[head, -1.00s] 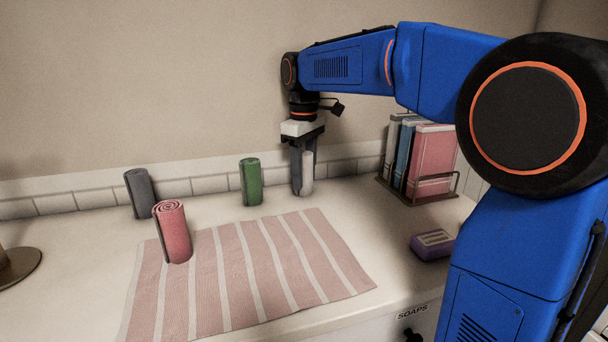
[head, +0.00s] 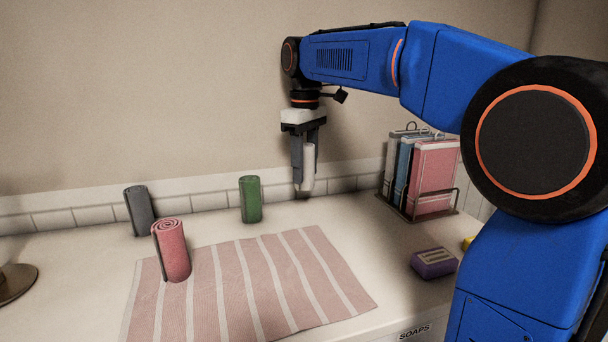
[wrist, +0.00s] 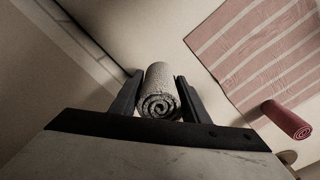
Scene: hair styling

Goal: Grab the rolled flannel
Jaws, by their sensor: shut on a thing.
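My gripper (head: 304,182) is shut on a white rolled flannel (head: 308,166), which stands upright between the fingers at the back of the counter. In the wrist view the rolled flannel (wrist: 160,92) shows its spiral end between the two dark fingers. Its lower end appears slightly above the counter in the head view. Three other rolled flannels stand upright: a grey one (head: 140,211) and a green one (head: 250,199) near the back wall, and a pink one (head: 172,252) on the striped cloth.
A pink and white striped cloth (head: 255,285) lies flat on the counter. A wire rack (head: 430,190) with blue and pink packets stands at the right. A purple soap box (head: 434,263) lies in front of it. A round metal base (head: 14,283) is at the left edge.

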